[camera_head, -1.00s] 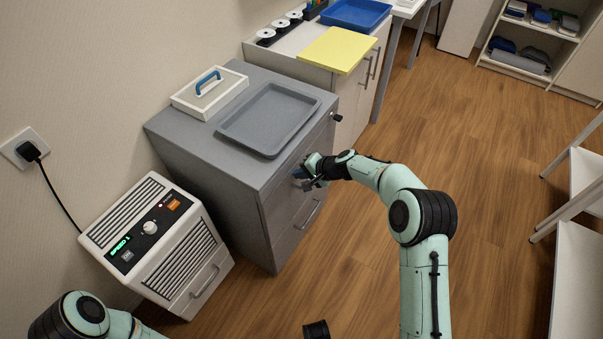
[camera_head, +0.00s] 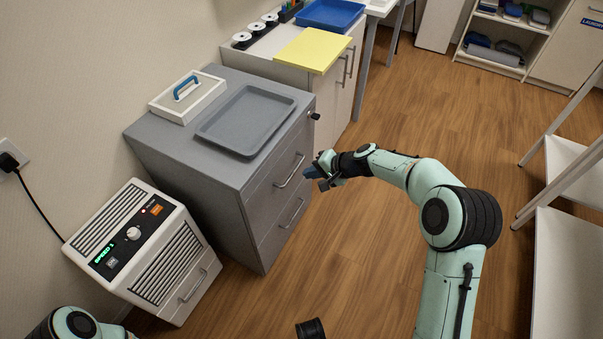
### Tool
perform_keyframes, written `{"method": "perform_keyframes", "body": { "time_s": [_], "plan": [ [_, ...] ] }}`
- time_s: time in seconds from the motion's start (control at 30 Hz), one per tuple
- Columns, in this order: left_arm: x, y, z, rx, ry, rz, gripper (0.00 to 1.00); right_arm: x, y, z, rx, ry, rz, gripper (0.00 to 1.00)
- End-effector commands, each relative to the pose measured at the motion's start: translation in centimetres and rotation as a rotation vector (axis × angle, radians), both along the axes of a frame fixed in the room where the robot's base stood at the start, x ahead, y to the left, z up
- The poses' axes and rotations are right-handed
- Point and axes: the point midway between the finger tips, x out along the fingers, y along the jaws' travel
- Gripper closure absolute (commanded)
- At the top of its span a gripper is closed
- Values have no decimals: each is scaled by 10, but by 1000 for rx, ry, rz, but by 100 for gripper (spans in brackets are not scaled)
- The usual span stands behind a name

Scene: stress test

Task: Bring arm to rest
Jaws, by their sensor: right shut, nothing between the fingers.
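My right arm (camera_head: 430,200) is mint green with black joints and reaches in from the bottom right. Its gripper (camera_head: 315,177) is shut and empty, just in front of the grey cabinet's drawer front. It is apart from the upper drawer handle (camera_head: 290,170), which shows beside it. The grey cabinet (camera_head: 180,150) has two drawers, and both look closed. My left arm (camera_head: 75,328) shows only a part of itself at the bottom left. Its gripper is out of the picture.
A white counter (camera_head: 280,52) is behind. White shelving (camera_head: 570,240) stands at right. The wooden floor (camera_head: 420,120) between is clear.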

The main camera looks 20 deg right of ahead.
Motion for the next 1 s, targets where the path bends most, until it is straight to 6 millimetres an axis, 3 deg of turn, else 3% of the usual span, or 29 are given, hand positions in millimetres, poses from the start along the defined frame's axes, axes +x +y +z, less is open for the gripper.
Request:
{"method": "perform_keyframes", "body": {
  "time_s": [0.33,0.47,0.57,0.7,0.8,0.9,1.0],
  "plan": [
    [-2,-1,2,-2,5,-2,59,-6,-3,2,-2,7,2,100],
    [-5,-2,15,-5,12,-5,59,-25,2,-24,-41,75,10,100],
    [-10,-4,36,-11,27,-11,59,-62,10,-65,-113,181,36,100],
    [-20,-7,71,-24,61,-23,59,-147,28,-125,-243,342,127,100],
    [-26,-10,95,-33,87,-33,59,-217,45,-151,-321,425,232,100],
    [-30,-12,119,-42,113,-43,59,-284,66,-157,-365,471,350,100],
    [-31,-15,139,-50,132,-51,59,-337,86,-148,-375,481,453,100]
  ]
}}
